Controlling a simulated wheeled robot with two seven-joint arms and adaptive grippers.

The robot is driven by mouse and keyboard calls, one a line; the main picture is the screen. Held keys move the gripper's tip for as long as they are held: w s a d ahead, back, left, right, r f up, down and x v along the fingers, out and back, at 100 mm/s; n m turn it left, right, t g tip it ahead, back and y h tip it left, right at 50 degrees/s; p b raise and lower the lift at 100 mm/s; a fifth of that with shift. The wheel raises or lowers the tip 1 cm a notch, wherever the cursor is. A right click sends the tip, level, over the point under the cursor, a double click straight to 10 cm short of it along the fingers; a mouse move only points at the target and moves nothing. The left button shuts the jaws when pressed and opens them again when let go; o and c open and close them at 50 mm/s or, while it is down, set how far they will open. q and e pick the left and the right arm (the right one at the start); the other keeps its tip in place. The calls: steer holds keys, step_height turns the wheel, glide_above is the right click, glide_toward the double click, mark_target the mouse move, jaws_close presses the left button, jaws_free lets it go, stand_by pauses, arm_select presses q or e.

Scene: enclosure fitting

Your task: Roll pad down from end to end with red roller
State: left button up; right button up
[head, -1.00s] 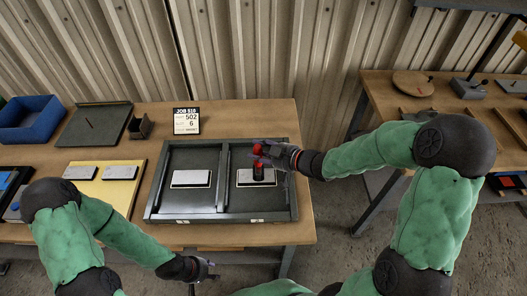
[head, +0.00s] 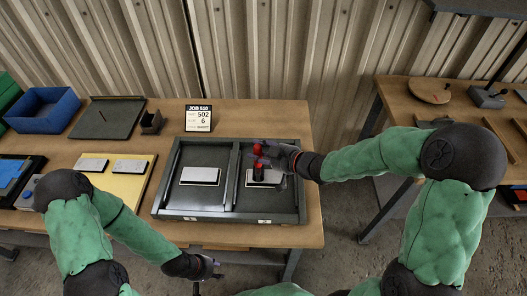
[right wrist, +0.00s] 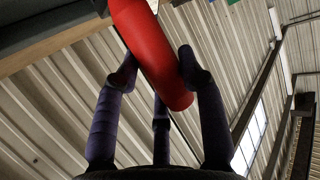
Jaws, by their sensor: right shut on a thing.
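The red roller (head: 258,151) is upright in my right gripper (head: 268,156), with its dark lower end at the pad in the right compartment. That pad (head: 277,177) is pale and partly hidden behind the roller; I cannot tell whether the roller presses on it. In the right wrist view the fingers of my right gripper (right wrist: 160,75) are closed around the red handle (right wrist: 158,60). A second pale pad (head: 199,175) lies in the left compartment of the dark tray (head: 232,215). My left gripper (head: 208,268) hangs empty in front of the table edge; its fingers are too small to judge.
A yellow board (head: 128,187) with two pale pads lies left of the tray. Another table (head: 450,95) stands at right.

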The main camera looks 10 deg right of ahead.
steer(key=shift+w+a, duration=0.1)
steer(key=shift+a, duration=0.15)
steer(key=shift+w+a+f+b, duration=0.15)
steer(key=shift+a+b, duration=0.2)
steer(key=shift+a, duration=0.25)
steer(key=shift+w+a+r+b, duration=0.15)
steer(key=shift+a+b, duration=0.15)
steer(key=shift+a, duration=0.25)
steer(key=shift+f, duration=0.1)
step_height(320, 180, up, 7)
steer(key=p, duration=0.6)
steer(key=shift+p, duration=0.3)
stand_by(0.4)
